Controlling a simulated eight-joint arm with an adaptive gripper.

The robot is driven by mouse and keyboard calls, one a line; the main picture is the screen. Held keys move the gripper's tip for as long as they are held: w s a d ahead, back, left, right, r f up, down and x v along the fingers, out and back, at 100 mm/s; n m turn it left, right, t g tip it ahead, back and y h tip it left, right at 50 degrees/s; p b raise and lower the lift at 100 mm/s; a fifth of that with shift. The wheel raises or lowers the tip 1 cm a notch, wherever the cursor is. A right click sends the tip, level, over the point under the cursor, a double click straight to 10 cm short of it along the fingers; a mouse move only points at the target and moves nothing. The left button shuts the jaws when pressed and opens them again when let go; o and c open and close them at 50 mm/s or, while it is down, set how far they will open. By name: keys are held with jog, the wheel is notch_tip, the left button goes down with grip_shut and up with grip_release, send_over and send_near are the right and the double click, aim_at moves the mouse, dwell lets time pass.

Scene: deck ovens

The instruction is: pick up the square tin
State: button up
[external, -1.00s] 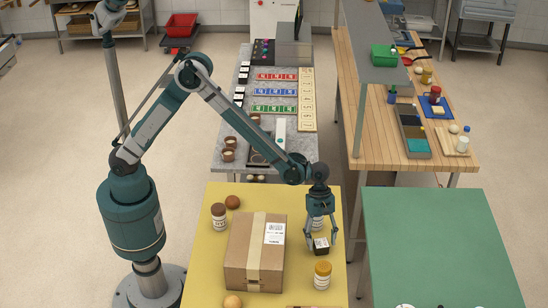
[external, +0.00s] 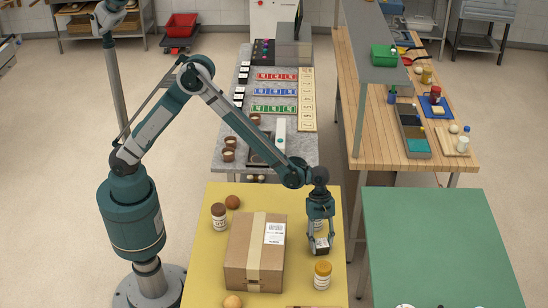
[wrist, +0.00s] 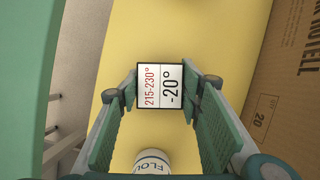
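The square tin (external: 321,244) is a small dark box near the right edge of the yellow table. I cannot tell whether the tin is clear of the table.
A large cardboard box (external: 255,265) stands just left of the tin. A white flour jar (wrist: 152,162) is close to the gripper. A green table (external: 440,240) lies to the right, across a gap.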

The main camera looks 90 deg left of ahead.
aim_at(322, 243)
jog(key=shift+r, duration=0.15)
jog(key=shift+c, duration=0.4)
notch_tip(322, 243, up, 10)
jog(key=shift+f+p, duration=0.15)
jog(key=shift+p, duration=0.35)
